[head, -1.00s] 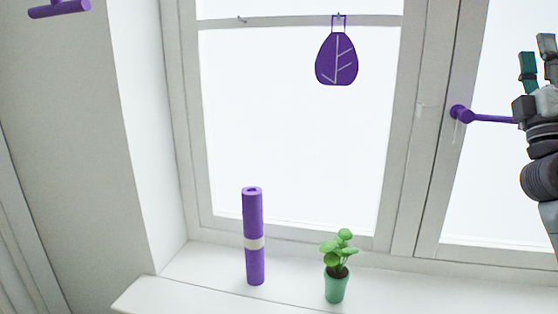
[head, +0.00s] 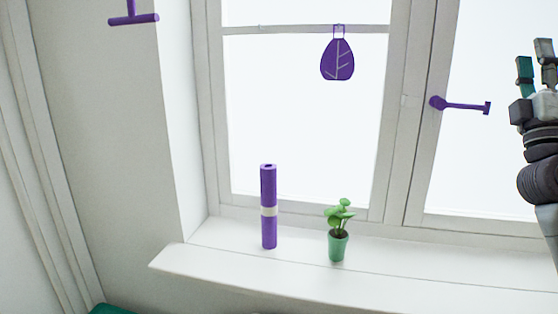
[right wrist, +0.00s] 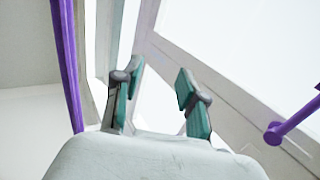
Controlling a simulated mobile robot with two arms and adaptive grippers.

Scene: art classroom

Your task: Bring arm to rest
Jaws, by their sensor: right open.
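My right gripper (head: 534,60) is raised at the right edge of the head view. Its two dark, teal-padded fingers point up and stand apart, with nothing between them. In the right wrist view the fingers (right wrist: 160,78) are also spread and empty. The gripper appears beside the purple window handle (head: 462,105), with a gap between them in the head view. My left gripper is not in view.
The windowsill (head: 210,262) holds an upright purple roll (head: 268,190) with a pale band and a green potted plant (head: 338,246). A purple bar (head: 133,19) is at upper left. A purple handle (right wrist: 290,122) shows in the wrist view.

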